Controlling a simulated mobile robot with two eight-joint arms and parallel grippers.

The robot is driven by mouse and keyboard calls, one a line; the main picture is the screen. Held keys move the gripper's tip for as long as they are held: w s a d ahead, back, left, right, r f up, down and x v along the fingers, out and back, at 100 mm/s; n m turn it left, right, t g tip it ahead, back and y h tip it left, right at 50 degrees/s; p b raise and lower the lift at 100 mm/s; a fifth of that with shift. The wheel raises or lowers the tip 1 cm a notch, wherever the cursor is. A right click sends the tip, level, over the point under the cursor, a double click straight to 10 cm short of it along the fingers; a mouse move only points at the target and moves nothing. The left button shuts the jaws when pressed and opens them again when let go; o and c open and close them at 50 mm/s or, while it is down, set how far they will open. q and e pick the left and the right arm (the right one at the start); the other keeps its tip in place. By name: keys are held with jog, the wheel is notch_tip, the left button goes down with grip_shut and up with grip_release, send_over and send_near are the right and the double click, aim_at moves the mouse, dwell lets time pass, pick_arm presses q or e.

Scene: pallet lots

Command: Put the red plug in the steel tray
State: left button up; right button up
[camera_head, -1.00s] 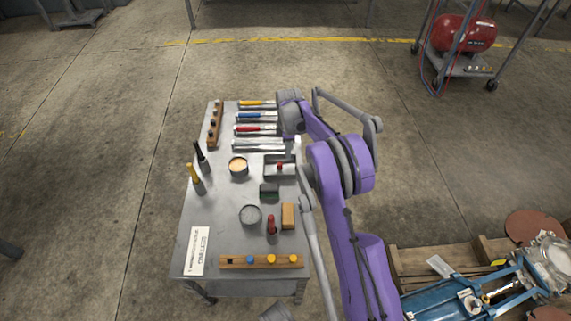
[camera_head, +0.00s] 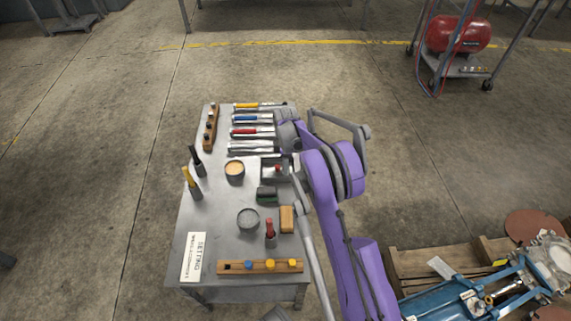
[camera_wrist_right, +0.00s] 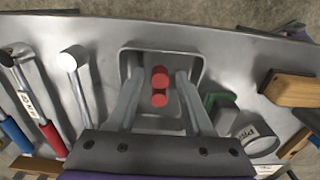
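The red plug (camera_head: 278,168) lies in the steel tray (camera_head: 264,171) at the right side of the grey table. In the right wrist view the plug (camera_wrist_right: 159,77) shows as two red round parts on the floor of the tray (camera_wrist_right: 125,60). My right gripper (camera_wrist_right: 158,84) reaches down over the tray's near edge. Its two fingers are spread, one on each side of the plug, with a visible gap to it. In the head view my right arm covers the tray's right part. My left gripper is not in view.
Beside the tray are a green-black block (camera_head: 267,195), an orange tin (camera_head: 235,170) and a grey tin (camera_head: 248,219). A red-topped tool (camera_head: 270,230) stands nearby. Hammers lie behind the tray.

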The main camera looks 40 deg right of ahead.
jog(key=shift+r, duration=0.1)
notch_tip(320, 180, up, 12)
jog(key=p, duration=0.3)
jog(key=s+a+r+m, duration=0.25)
jog(key=a+r, duration=0.25)
jog(key=a, duration=0.3)
jog(key=s+a+r+m+t, duration=0.2)
jog(key=s+a+r, duration=0.3)
jog(key=s+a, duration=0.4)
jog(key=s+a+f+m+t, duration=0.1)
jog(key=s+a+f+m, duration=0.1)
jog(key=s+a, duration=0.4)
jog(key=s+a+f+m+t, duration=0.1)
jog(key=s+a+f+m, duration=0.1)
jog(key=s+a, duration=0.4)
jog(key=s+m, duration=0.1)
jog(key=s, duration=0.3)
jog(key=shift+s+t, duration=0.3)
jog(key=shift+s, duration=0.05)
jog(key=shift+r+m, duration=0.1)
jog(key=shift+m, duration=0.15)
